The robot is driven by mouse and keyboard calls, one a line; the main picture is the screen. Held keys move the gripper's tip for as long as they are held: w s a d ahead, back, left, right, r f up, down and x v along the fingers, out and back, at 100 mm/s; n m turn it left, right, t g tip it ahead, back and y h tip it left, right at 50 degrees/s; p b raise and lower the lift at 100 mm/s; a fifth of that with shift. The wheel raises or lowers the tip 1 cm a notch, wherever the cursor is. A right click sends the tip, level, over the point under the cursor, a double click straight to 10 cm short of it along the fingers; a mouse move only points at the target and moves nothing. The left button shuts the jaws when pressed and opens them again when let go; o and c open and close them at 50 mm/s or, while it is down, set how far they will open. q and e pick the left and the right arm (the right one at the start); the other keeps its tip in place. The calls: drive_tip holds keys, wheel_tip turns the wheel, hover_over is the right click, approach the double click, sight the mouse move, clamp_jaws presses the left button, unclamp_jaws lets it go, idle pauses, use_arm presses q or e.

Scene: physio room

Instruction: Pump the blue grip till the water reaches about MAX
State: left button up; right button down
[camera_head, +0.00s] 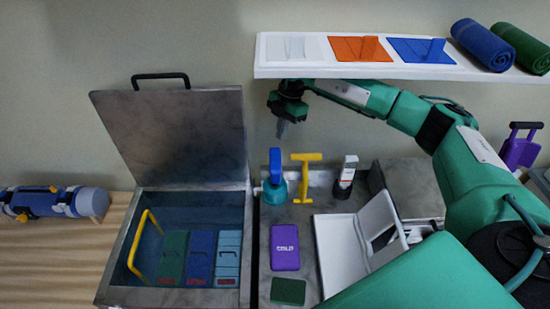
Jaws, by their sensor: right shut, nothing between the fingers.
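A blue grip (275,160) stands upright on top of a teal pump body (275,191) beside the right wall of an open metal tank (120,262). The tank holds bluish water over green, blue and light blue packs (200,258). A yellow handle (139,247) stands at its left inside. I cannot make out a MAX mark or the exact water level. My right gripper (282,131) is shut and empty, fingers pointing down, above the blue grip and slightly to its right, apart from it. My left gripper is out of view.
The tank's lid (175,135) stands open. Beside the pump are a yellow T-shaped handle (306,175), a white device (347,172), a purple COLD pack (285,247), a green pack (288,291) and an open white case (340,255). A white shelf (360,71) hangs above my right gripper.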

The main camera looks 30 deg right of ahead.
sight(275, 159)
drive_tip(key=shift+w+r, duration=0.15)
drive_tip(key=shift+r, duration=0.2)
drive_tip(key=b+x, duration=0.3)
drive_tip(key=x, duration=0.3)
drive_tip(key=shift+f+b, duration=0.2)
drive_tip(key=shift+b, duration=0.2)
drive_tip(key=shift+a+f, duration=0.2)
drive_tip(key=shift+f, duration=0.25)
